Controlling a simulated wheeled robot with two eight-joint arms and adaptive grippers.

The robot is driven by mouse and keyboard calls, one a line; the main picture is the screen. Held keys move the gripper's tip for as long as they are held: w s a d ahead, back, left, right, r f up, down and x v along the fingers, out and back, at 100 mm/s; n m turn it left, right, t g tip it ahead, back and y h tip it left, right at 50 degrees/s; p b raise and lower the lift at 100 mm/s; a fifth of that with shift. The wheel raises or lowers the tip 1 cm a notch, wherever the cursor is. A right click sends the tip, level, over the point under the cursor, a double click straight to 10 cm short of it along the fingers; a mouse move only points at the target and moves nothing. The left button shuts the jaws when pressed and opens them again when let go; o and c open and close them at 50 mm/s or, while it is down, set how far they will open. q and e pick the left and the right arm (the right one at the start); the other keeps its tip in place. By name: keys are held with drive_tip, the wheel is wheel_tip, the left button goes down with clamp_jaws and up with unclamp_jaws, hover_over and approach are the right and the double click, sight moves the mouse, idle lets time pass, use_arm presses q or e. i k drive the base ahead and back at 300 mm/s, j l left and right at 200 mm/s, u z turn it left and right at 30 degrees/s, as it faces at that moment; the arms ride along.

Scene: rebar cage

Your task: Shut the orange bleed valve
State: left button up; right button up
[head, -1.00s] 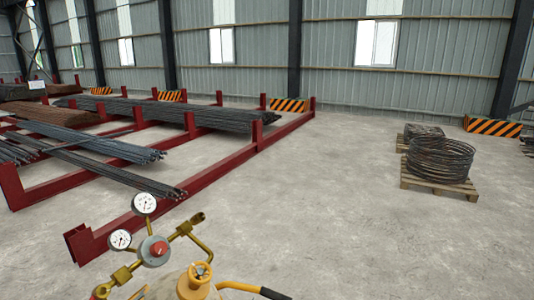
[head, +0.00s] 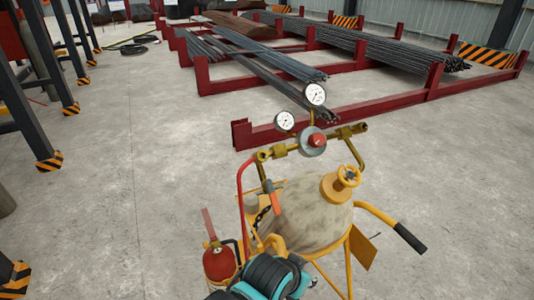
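A pot on a yellow frame stands in the lower middle of the head view, with a pale, stained rounded body (head: 312,215). An orange lever (head: 269,188) hangs at its left, below the left brass fitting; it looks like the orange bleed valve, pointing roughly downward. I cannot tell whether it is open or shut. A yellow-orange handwheel (head: 348,176) sits on the pot's top neck. A red knob (head: 317,140) sits on the regulator between two white gauges.
A black-gripped yellow handle (head: 410,237) sticks out right. Red racks (head: 350,121) with steel bars lie behind. The floor (head: 110,210) at left is clear.

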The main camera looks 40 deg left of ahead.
sight(274, 199)
drive_tip(key=j+u, duration=0.2)
drive_tip(key=u, duration=0.9)
